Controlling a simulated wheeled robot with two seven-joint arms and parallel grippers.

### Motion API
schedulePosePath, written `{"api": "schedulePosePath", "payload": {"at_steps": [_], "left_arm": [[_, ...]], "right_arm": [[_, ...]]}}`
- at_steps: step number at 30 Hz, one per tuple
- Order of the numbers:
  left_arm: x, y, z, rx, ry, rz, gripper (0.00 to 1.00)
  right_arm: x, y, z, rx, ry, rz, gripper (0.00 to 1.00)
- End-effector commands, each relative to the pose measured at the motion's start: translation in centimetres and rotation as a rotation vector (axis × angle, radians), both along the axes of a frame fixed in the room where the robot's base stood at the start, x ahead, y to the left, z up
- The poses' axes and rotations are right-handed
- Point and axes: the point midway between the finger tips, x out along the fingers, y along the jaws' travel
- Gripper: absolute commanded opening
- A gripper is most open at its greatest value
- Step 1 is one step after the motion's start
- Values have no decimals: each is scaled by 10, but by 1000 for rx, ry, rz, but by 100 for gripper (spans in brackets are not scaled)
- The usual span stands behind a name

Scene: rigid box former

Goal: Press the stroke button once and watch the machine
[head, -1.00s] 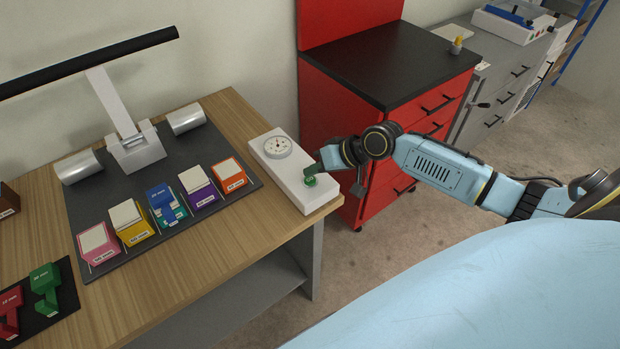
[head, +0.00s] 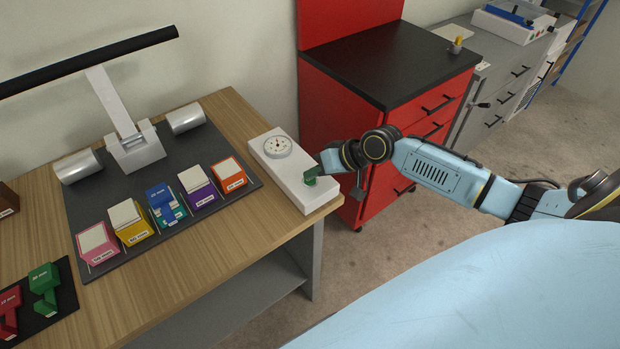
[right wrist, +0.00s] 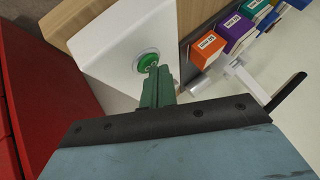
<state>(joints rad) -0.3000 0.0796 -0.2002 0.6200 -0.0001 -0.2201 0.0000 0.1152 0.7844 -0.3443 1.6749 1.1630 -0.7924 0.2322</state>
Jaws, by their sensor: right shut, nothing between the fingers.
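The stroke button is a round green button (right wrist: 148,62) on a white control box (head: 270,170) at the right end of the wooden table. The box also carries a round dial gauge (head: 277,146). My right gripper (head: 312,179) is shut and empty, its green fingers pointing down at the button. In the right wrist view the fingertips (right wrist: 154,72) overlap the button's near edge; I cannot tell whether they touch it. In the head view the gripper partly hides the button. My left gripper is not in view.
Several coloured boxes (head: 130,222) stand on a dark mat left of the control box, before a machine with a black bar (head: 90,62) and rollers. A small black tray (head: 62,318) holds red and green pieces. A red cabinet (head: 380,90) stands close behind my right arm.

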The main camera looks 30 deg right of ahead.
Motion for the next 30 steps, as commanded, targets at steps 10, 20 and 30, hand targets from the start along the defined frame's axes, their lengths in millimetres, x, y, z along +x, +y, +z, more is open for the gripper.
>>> {"api": "schedulePosePath", "payload": {"at_steps": [10,20,30], "left_arm": [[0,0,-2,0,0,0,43],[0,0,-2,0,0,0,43],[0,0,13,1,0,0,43]], "right_arm": [[0,0,-5,0,1,0,0],[-1,0,-6,0,2,1,0],[-1,0,8,0,2,1,0]]}}
